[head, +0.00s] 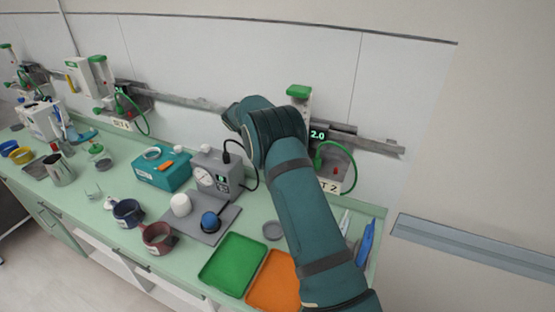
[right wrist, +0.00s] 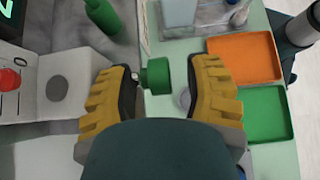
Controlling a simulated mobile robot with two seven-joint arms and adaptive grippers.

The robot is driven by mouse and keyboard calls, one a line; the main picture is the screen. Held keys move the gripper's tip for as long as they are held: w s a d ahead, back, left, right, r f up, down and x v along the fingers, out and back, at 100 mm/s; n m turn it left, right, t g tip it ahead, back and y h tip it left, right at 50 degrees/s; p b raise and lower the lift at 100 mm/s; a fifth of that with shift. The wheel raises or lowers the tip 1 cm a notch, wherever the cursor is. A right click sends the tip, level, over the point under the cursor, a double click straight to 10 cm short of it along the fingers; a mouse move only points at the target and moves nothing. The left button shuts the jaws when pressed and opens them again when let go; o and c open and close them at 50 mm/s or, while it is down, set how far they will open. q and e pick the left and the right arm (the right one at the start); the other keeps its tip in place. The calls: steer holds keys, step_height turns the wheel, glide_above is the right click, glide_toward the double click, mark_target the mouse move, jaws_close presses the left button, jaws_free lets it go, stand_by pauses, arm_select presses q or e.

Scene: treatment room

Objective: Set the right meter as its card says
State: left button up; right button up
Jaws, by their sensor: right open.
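The right meter's display (head: 318,135) reads 2.0 in green digits on the back wall rail in the head view. A card (head: 329,186) below it shows "T 2", partly covered by my right arm; I can read no set value on it. In the right wrist view, my right gripper (right wrist: 163,78) is open, with yellow fingers on either side of a green knob (right wrist: 156,77). The knob is nearer the left finger, with a clear gap to the right one; contact cannot be told. My right arm hides this gripper in the head view. My left gripper is not in view.
A green tray (head: 232,262) and an orange tray (head: 272,282) lie on the counter below my arm. A grey device with a gauge (head: 205,180), a teal box (head: 160,172) and cups stand to the left. A similar meter (head: 122,90) hangs further left.

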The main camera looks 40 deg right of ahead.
steer(key=v, duration=0.7)
steer(key=shift+a, duration=0.2)
stand_by(2.4)
